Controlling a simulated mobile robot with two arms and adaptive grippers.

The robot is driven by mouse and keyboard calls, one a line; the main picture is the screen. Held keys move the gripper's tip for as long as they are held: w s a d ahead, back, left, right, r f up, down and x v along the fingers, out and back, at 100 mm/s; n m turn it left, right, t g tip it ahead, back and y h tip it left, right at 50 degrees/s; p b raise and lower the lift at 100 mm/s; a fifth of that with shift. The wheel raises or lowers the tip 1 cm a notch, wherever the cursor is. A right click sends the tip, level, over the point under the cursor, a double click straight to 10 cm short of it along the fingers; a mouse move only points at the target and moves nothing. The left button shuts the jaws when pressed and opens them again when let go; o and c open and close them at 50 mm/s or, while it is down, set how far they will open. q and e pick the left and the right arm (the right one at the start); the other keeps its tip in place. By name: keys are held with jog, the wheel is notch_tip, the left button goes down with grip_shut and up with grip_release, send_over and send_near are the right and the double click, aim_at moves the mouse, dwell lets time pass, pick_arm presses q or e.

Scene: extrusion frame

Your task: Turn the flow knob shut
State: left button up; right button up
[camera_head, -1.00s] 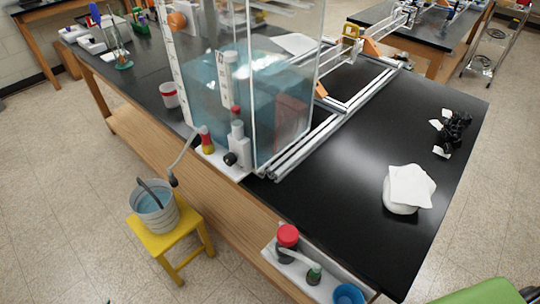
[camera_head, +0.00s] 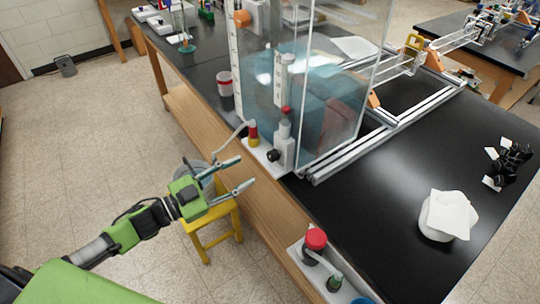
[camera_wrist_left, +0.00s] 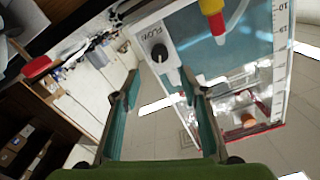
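The flow knob (camera_head: 273,155) is a small black knob at the foot of the flow meter, on the white base by the tank's near corner. In the left wrist view the knob (camera_wrist_left: 159,53) shows a white pointer mark beside the word FLOW. My left gripper (camera_head: 246,173) is open and empty, with its fingers pointing toward the knob from the left, a short way off. In the left wrist view the fingers (camera_wrist_left: 160,85) are spread and the knob lies beyond them, between their directions. My right gripper is not in view.
A clear water tank (camera_head: 330,90) stands on the black bench behind the knob. A red and yellow fitting (camera_head: 253,133) with a hose is just left of the knob. A bucket on a yellow stool (camera_head: 222,238) is below the gripper.

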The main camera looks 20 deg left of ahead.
aim_at(270, 157)
pick_arm(q)
jog(key=p+x, duration=0.2)
jog(key=x, duration=0.6)
jog(key=shift+w+d+r, duration=0.1)
jog(key=shift+w+d, duration=0.05)
jog(key=shift+w, duration=0.05)
jog(key=shift+w+d, duration=0.4)
jog(key=shift+w, duration=0.1)
jog(key=c, duration=1.1)
